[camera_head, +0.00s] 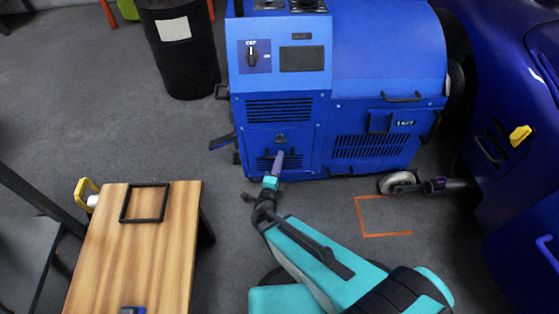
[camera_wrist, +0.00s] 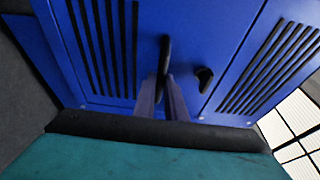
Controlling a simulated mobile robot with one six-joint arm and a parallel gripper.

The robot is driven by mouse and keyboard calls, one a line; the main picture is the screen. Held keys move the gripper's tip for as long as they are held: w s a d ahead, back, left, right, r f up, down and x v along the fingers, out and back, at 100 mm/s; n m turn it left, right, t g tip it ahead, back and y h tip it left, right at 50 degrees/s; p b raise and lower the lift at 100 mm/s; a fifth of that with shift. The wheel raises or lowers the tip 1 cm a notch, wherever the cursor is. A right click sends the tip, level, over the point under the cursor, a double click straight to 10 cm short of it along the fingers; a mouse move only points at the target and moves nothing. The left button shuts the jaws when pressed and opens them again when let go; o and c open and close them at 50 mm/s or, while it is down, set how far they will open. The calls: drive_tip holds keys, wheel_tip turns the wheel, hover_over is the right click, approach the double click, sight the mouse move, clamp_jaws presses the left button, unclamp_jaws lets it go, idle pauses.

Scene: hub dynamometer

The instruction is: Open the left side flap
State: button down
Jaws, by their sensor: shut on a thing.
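The blue machine (camera_head: 345,60) stands at the back centre. Its lower left panel (camera_head: 257,142) has dark vent slots and a small black latch knob (camera_head: 280,138); it appears flush with the body. The wrist view shows this panel (camera_wrist: 190,25) close up, with a black bar handle (camera_wrist: 164,55) and the black knob (camera_wrist: 205,78) to its right. My gripper (camera_head: 279,158) reaches the panel below the knob. In the wrist view its two fingers (camera_wrist: 163,88) are shut on the bar handle.
A wooden table (camera_head: 110,250) with a black frame (camera_head: 146,203) stands at left. A black drum (camera_head: 182,55) is behind it. A caster wheel (camera_head: 399,182) and an orange floor marking (camera_head: 362,218) lie right of my arm. A dark blue car body (camera_head: 510,90) fills the right side.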

drive_tip(key=shift+s, duration=0.15)
drive_tip(key=s+f+b, duration=0.1)
drive_tip(key=s, duration=0.6)
idle(1.3)
drive_tip(key=shift+s, duration=0.1)
drive_tip(key=c, duration=2.1)
unclamp_jaws()
drive_tip(key=shift+f, duration=0.2)
drive_tip(key=shift+c, duration=0.3)
drive_tip(key=shift+f, duration=0.1)
drive_tip(key=shift+c, duration=0.5)
